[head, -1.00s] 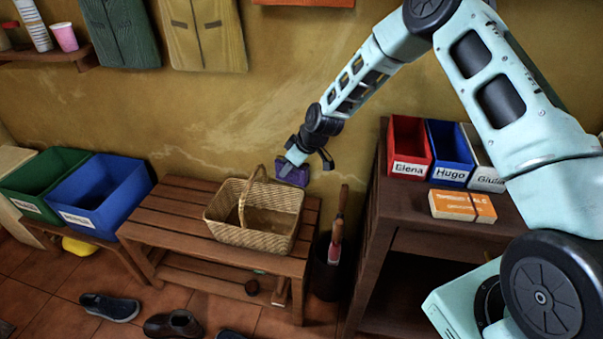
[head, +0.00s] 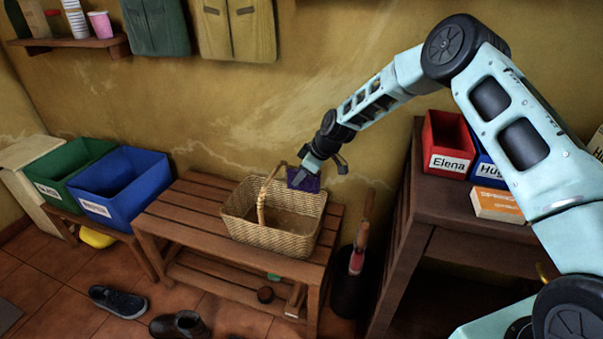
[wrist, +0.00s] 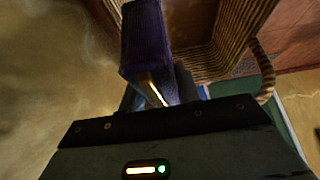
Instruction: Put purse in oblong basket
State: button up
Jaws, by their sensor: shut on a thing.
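The purse (head: 304,180) is small and dark purple. My gripper (head: 316,167) is shut on it and holds it at the back right rim of the oblong basket. The oblong basket (head: 268,236) is woven and tan, with an arched handle, and stands on a slatted wooden bench. In the wrist view the purse (wrist: 145,45) stands out from the jaws, with the basket's woven wall (wrist: 235,35) close beside it. I cannot tell whether the purse touches the rim. The basket looks empty in the part that shows.
The wooden bench (head: 180,215) stands against the wall. Left are a blue bin (head: 130,200) and a green bin (head: 75,165). Right is a dark table (head: 440,205) with a red bin (head: 447,145) and an orange box (head: 497,205). Shoes (head: 118,300) lie on the floor.

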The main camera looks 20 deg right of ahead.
jog(key=shift+f+b, duration=2.7)
jog(key=shift+f, duration=2.5)
jog(key=o, duration=1.1)
jog(key=p+v, duration=0.3)
jog(key=v, duration=1.4)
jog(key=shift+r, duration=0.2)
